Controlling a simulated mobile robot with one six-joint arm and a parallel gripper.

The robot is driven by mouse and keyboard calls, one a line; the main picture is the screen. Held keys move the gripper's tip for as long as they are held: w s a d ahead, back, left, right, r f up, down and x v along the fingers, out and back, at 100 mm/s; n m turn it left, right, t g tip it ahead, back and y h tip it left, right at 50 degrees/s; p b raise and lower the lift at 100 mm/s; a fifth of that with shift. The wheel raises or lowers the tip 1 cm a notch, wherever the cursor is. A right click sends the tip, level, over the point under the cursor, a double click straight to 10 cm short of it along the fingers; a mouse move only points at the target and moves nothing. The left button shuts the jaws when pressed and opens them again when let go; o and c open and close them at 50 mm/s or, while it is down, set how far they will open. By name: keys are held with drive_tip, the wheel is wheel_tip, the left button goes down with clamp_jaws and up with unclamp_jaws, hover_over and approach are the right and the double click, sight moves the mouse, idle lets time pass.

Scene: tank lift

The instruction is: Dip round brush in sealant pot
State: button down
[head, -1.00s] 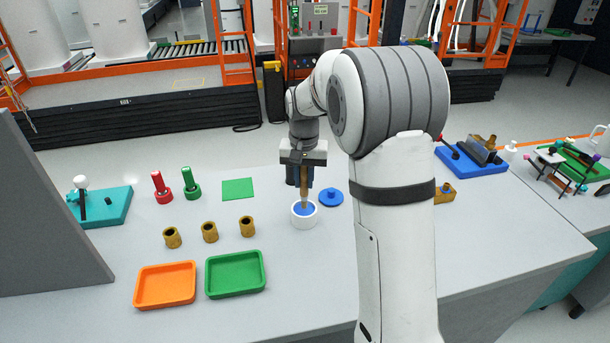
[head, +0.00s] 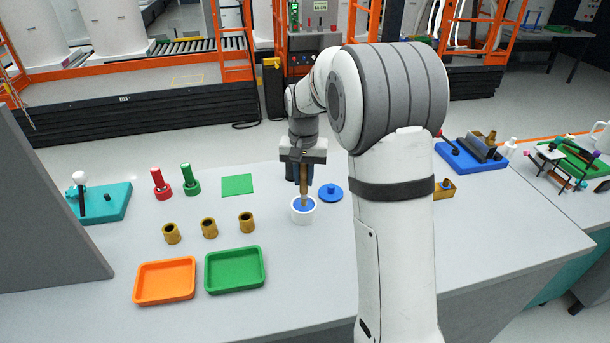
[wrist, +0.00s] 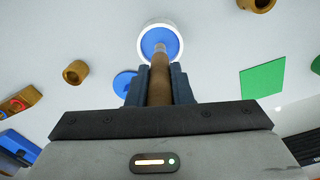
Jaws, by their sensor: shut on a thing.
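The sealant pot (head: 303,216) is a short white cylinder with blue contents, standing on the grey bench. It also shows at the top of the wrist view (wrist: 143,49). My gripper (head: 303,184) points down above the pot and is shut on the round brush (head: 304,194), which has a brown handle. In the wrist view the brush (wrist: 159,85) runs between the dark fingers (wrist: 159,84) toward the blue sealant. Its lower end overlaps the blue surface; how deep it sits I cannot tell.
A blue lid (head: 331,192) lies right of the pot. Several brass sleeves (head: 209,228), an orange tray (head: 165,281) and a green tray (head: 235,270) are to the left. My arm hides bench on the right.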

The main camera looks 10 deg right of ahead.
drive_tip(key=shift+f, duration=0.45)
idle(1.1)
drive_tip(key=shift+r+p, duration=2.4)
drive_tip(key=shift+r, duration=1.15)
